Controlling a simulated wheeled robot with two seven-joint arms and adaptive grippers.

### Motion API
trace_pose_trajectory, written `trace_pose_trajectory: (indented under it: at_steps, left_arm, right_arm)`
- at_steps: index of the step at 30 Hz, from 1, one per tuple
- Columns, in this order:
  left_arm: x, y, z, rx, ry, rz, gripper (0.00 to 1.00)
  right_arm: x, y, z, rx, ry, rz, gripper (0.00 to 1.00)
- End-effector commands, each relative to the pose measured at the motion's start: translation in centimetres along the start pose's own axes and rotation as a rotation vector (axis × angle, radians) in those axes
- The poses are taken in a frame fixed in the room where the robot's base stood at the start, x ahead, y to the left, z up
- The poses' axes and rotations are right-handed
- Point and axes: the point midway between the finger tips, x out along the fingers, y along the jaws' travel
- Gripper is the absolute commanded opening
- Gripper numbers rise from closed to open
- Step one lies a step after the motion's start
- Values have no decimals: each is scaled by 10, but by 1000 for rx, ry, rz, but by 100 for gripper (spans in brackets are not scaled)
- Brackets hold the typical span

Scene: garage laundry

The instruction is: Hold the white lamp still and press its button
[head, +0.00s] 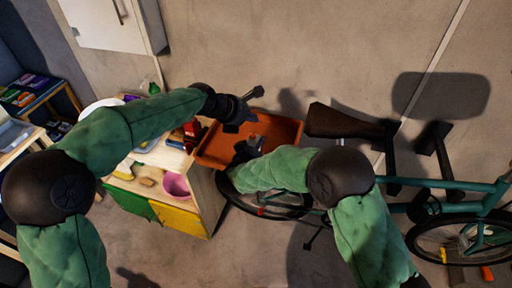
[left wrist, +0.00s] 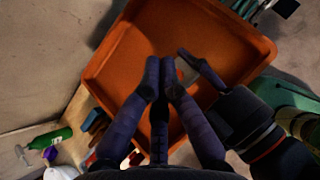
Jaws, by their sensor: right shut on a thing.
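My left gripper (head: 243,112) is above the orange tray, and its fingertips (left wrist: 161,68) are drawn nearly together with nothing seen between them. My right gripper (head: 250,146) is low over the tray, just below the left one in the head view. In the left wrist view the right gripper's dark fingers (left wrist: 203,68) come in from the right, close beside my left fingertips. A small pale patch, probably the white lamp (left wrist: 187,72), shows between the two grippers. The fingers hide most of it. Its button cannot be made out.
A green bicycle (head: 455,196) is at right. A white round thing (head: 98,107) is partly behind my left arm.

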Motion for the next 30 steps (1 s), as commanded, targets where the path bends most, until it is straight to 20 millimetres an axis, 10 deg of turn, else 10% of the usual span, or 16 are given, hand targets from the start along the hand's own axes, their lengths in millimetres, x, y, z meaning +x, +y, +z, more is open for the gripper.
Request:
trace_pose_trajectory:
  at_steps: [14, 15, 18, 30]
  left_arm:
    - [-12, 0, 12, 1, 0, 1, 0]
    - [-12, 0, 12, 0, 0, 0, 0]
    - [-12, 0, 12, 0, 0, 0, 0]
    - [-12, 0, 12, 0, 0, 0, 0]
  right_arm:
    - [0, 0, 1, -1, -1, 0, 21]
    - [0, 0, 1, -1, -1, 0, 61]
    - [0, 0, 1, -1, -1, 0, 85]
    - [-3, 0, 0, 0, 0, -1, 85]
